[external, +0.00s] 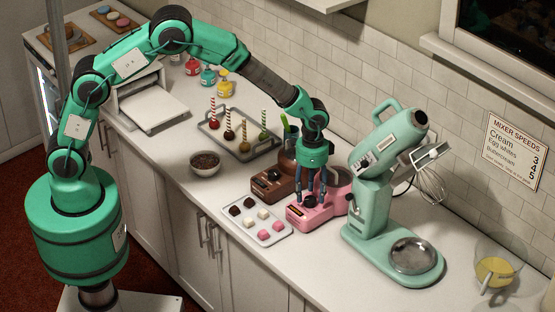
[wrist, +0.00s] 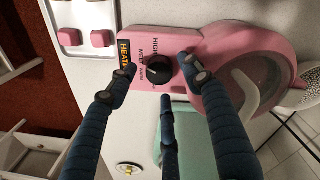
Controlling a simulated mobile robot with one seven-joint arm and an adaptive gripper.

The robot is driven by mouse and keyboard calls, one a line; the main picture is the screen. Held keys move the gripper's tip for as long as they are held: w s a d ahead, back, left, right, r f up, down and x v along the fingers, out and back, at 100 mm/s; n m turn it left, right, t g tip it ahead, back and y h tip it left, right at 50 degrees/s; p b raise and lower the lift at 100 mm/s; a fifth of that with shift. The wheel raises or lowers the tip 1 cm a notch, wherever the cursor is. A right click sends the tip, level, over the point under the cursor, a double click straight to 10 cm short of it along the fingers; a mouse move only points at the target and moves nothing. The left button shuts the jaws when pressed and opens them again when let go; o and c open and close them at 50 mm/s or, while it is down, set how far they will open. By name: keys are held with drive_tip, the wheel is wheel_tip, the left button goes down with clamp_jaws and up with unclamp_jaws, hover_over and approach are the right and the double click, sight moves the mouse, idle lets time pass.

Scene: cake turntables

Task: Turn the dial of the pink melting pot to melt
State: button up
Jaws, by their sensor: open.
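The pink melting pot (external: 330,216) stands on the counter between a brown melting pot and the mint mixer. It fills the upper middle of the wrist view (wrist: 205,42). Its black round dial (wrist: 158,71) is on the front panel, near printed HIGH, MELT and WARM marks and a yellow-on-black HEAT label (wrist: 124,52). I cannot tell for sure which mark the dial points to. My gripper (external: 311,190) points down over this panel. In the wrist view its open fingers (wrist: 160,80) are spread around the dial, with no clear contact visible.
The brown melting pot (external: 266,187) is close on the left. A white tray of sweets (external: 239,224) lies in front. The mint mixer (external: 366,222) stands close on the right. A cake-pop tray (external: 212,134) and a bowl of dark bits (external: 205,163) are farther left.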

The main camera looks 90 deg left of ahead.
sight(309, 197)
wheel_tip(309, 197, up, 10)
drive_tip(key=shift+a+r, duration=0.15)
drive_tip(key=shift+a, duration=0.15)
idle(0.3)
drive_tip(key=shift+r, duration=0.1)
drive_tip(key=s+d+r+t+b, duration=0.15)
drive_tip(key=s+d+r, duration=0.35)
drive_tip(key=s+r, duration=0.5)
drive_tip(key=s+d+r+t+b, duration=0.15)
drive_tip(key=s+d+r, duration=0.35)
drive_tip(key=s+r, duration=0.5)
drive_tip(key=s+d+t+b, duration=0.1)
drive_tip(key=s+d+b, duration=0.1)
drive_tip(key=s, duration=1)
drive_tip(key=s+d+f+t+b, duration=0.1)
drive_tip(key=s+d+b, duration=0.1)
drive_tip(key=s, duration=1)
drive_tip(key=shift+s+d+f+t+y, duration=0.15)
drive_tip(key=shift+s+d+t+y, duration=0.2)
drive_tip(key=shift+d, duration=0.3)
